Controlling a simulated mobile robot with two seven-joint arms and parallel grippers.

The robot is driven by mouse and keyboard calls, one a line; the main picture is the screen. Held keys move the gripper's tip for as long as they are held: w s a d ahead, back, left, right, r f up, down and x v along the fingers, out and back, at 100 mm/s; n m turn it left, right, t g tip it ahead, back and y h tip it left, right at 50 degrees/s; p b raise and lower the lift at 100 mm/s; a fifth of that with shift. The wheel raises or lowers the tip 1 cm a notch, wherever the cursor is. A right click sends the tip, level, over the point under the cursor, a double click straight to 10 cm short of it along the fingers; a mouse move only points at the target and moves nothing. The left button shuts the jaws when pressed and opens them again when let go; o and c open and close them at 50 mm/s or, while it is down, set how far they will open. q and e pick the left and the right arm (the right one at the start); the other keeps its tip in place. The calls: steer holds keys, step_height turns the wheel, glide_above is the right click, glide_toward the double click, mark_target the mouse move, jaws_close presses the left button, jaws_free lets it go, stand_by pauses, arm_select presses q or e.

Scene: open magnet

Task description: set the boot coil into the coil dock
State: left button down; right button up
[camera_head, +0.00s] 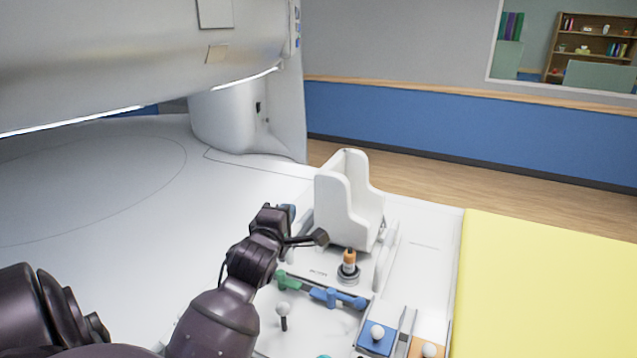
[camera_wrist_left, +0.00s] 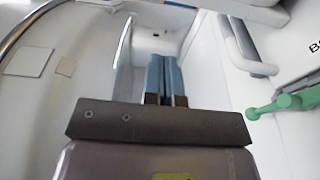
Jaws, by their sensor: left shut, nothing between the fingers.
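The white boot coil (camera_head: 335,205) stands upright on the pale panel, with a high back and open, curved side walls. It seems to sit at the coil dock (camera_head: 383,262), whose edge shows beside its base; I cannot tell whether it is fully seated. My right gripper is out of view.
An orange-tipped plug (camera_head: 349,258) stands in front of the coil. Green (camera_head: 287,281) and blue (camera_head: 335,298) handles and white ball knobs (camera_head: 283,309) lie nearer. A yellow surface (camera_head: 545,290) is at right. The large scanner housing (camera_head: 130,50) overhangs the back left.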

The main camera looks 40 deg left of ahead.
mark_target(322, 183)
arm_select(q)
steer(key=x, duration=0.3)
steer(key=d+p+x, duration=0.1)
steer(key=x, duration=0.3)
steer(key=w+x, duration=0.1)
steer(key=x, duration=0.3)
steer(key=shift+w+d+r, duration=0.15)
steer(key=shift+d, duration=0.15)
steer(key=shift+w+d, duration=0.2)
steer(key=shift+w, duration=0.4)
steer(key=shift+w+d, duration=0.3)
steer(key=shift+w, duration=0.4)
